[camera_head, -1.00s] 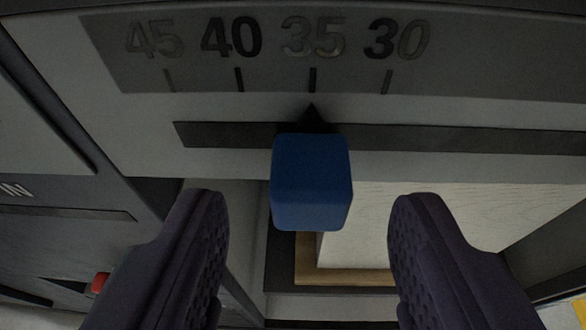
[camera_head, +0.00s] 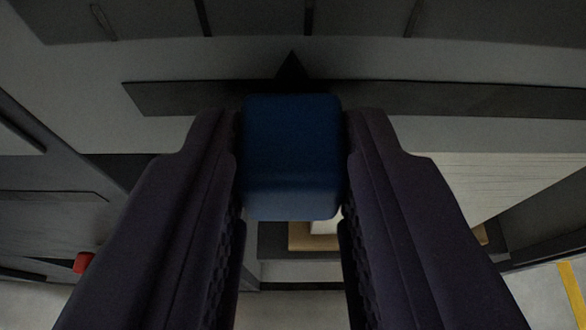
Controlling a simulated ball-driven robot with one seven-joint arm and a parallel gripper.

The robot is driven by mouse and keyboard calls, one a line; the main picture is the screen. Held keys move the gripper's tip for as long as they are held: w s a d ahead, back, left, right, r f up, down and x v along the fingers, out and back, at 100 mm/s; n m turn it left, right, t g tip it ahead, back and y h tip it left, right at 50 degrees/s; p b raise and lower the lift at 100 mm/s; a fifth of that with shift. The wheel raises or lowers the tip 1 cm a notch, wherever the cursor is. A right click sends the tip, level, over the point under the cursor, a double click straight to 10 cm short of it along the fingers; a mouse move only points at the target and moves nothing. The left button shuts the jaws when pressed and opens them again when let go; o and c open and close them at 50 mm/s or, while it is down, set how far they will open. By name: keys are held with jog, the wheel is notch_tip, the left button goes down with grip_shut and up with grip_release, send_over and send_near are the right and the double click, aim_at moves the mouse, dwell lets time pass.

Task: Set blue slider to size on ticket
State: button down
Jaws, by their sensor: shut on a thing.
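The blue slider (camera_head: 291,165) is a rounded block on a dark horizontal slot (camera_head: 460,98) in a grey panel. My gripper (camera_head: 294,125) is shut on it, one dark finger against each side. The slider's dark pointer (camera_head: 291,66) points up at the scale (camera_head: 360,22). Its tip appears slightly left of the tick (camera_head: 309,18) that carried 35 in the earlier frame. The numbers are now cut off above the picture, only tick marks show. No ticket is in view.
A red piece (camera_head: 83,262) shows at lower left under a grey panel with a slot. Below the slider is a tan-edged recess (camera_head: 305,240), partly hidden by my fingers. A yellow strip (camera_head: 572,293) lies at lower right. The slot is clear on both sides.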

jog(key=shift+a, duration=1.1)
jog(key=c, duration=0.8)
grip_release()
jog(key=shift+c, duration=0.2)
jog(key=p+v, duration=0.2)
jog(key=v, duration=0.6)
